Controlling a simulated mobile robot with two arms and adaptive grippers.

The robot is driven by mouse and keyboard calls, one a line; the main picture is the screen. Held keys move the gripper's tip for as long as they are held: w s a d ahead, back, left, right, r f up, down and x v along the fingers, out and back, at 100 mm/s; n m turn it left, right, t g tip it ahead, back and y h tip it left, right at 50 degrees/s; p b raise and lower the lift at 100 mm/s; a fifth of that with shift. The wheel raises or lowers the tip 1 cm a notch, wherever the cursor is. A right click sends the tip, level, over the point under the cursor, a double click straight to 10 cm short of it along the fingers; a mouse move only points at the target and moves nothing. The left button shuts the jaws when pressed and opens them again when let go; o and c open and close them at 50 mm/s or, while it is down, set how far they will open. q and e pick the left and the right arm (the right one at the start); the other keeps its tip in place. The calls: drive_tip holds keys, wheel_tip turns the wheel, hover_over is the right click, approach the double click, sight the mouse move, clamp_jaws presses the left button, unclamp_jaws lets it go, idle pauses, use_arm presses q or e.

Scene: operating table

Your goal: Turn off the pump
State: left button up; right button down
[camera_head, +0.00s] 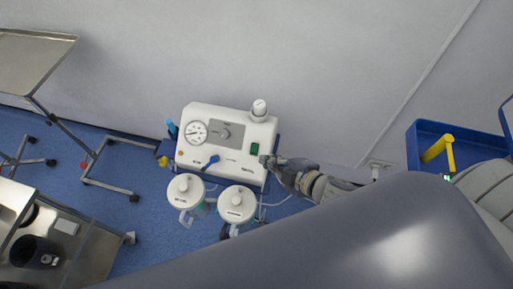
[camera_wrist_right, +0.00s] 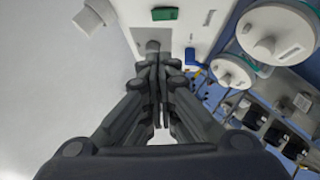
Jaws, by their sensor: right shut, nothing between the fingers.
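The pump (camera_head: 222,138) is a white box with a round gauge, a dial and a green switch (camera_head: 255,148) near its right edge. My right gripper (camera_head: 266,159) reaches in from the right, its fingertips at the pump's right side just below the green switch. In the right wrist view the gripper (camera_wrist_right: 154,50) is shut and empty, its fingertips by the pump's white face (camera_wrist_right: 185,35). The green switch (camera_wrist_right: 164,14) lies just beyond the tips. I cannot tell whether the tips touch the pump. My left gripper is not in view.
Two white-lidded jars (camera_head: 186,190) (camera_head: 237,204) stand in front of the pump. A steel cart (camera_head: 100,250) is at the lower left and a tray stand (camera_head: 40,62) at the upper left. A blue bin (camera_head: 428,130) is at the right. A grey wall is behind.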

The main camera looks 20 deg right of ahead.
drive_tip(key=p, duration=0.1)
hover_over(257, 155)
drive_tip(key=s+a, duration=0.2)
drive_tip(key=s, duration=0.1)
wheel_tip(257, 155, down, 4)
drive_tip(key=shift+w+d+f+p, duration=0.2)
drive_tip(key=shift+w+d+f, duration=0.05)
drive_tip(key=shift+w+f, duration=0.25)
drive_tip(key=shift+w+d+f+p, duration=0.15)
drive_tip(key=shift+w+d+f, duration=0.1)
drive_tip(key=shift+w+f, duration=0.25)
drive_tip(key=shift+w+d+f, duration=0.3)
drive_tip(key=shift+d+f, duration=0.05)
drive_tip(key=shift+f, duration=0.3)
drive_tip(key=shift+w+d+f, duration=0.15)
drive_tip(key=shift+w+d, duration=0.05)
drive_tip(key=shift+w, duration=0.1)
drive_tip(key=shift+s, duration=0.1)
